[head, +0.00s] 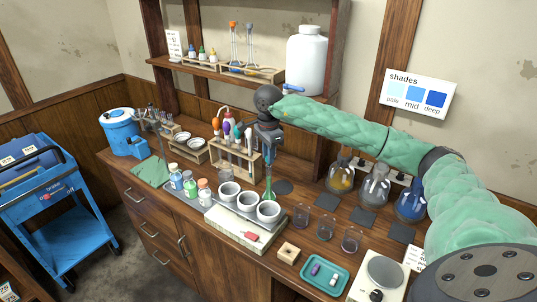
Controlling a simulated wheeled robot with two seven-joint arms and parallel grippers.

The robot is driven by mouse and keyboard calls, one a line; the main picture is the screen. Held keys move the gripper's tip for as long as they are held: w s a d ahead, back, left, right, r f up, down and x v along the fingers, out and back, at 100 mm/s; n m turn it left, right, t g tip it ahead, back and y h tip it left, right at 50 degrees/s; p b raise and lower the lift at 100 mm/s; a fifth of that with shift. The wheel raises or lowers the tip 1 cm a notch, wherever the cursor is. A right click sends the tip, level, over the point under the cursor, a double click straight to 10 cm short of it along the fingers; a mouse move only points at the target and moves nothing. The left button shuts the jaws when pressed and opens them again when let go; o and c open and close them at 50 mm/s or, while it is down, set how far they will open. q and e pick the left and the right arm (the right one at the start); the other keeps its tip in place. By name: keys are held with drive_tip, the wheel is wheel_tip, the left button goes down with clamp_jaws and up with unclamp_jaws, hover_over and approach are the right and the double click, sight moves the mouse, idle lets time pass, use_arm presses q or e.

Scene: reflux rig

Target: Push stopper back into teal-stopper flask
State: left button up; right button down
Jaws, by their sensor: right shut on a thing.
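My right gripper (269,153) points down over the middle of the bench, shut on a slim teal-green thing (268,187). The thing hangs below the fingers, just behind the white cups; at this size I cannot tell whether it is the stopper. My left gripper is out of view.
White cups (268,211) stand in a row on the bench, with a wooden rack (236,160) behind. Empty glass beakers (325,228), dark square mats (364,216), a teal tray (310,283) and a hotplate (384,272) fill the right side. A shelf (215,72) overhangs the back.

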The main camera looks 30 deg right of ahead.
drive_tip(key=shift+f+b, duration=0.5)
idle(0.8)
drive_tip(key=c, duration=1.2)
unclamp_jaws()
wheel_tip(320, 180, up, 6)
drive_tip(key=b, duration=0.2)
drive_tip(key=shift+b, duration=0.3)
drive_tip(key=shift+r, duration=0.95)
